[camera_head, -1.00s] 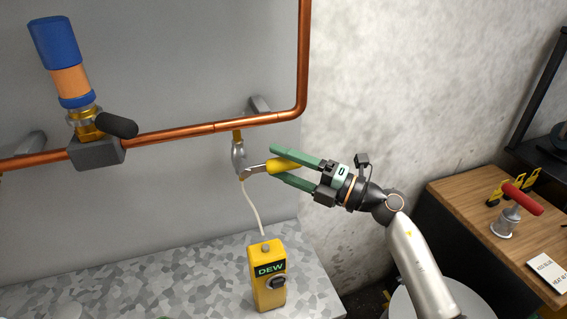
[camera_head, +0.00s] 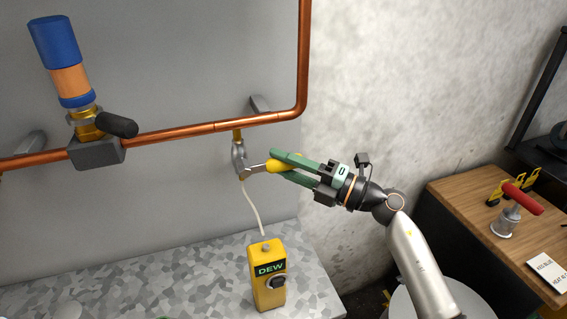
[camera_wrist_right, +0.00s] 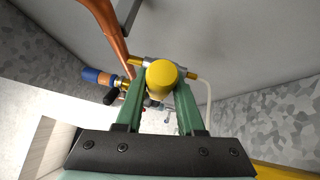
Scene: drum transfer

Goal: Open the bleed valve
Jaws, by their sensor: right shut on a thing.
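The bleed valve (camera_head: 238,158) is a small silver body hanging below the copper pipe on a brass stub. Its lever has a yellow handle (camera_head: 276,167) that sticks out to the right. My right gripper (camera_head: 277,166) is shut on the yellow handle, with a green finger on each side. In the right wrist view the yellow handle's round end (camera_wrist_right: 162,75) shows between the two green fingers. My left gripper is not in view.
A yellow DEW meter (camera_head: 268,278) stands on the grey speckled bench below, joined to the valve by a pale hose (camera_head: 252,208). The copper pipe (camera_head: 215,128) runs above. A wooden table (camera_head: 480,215) with a red-handled tool (camera_head: 522,198) is at right.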

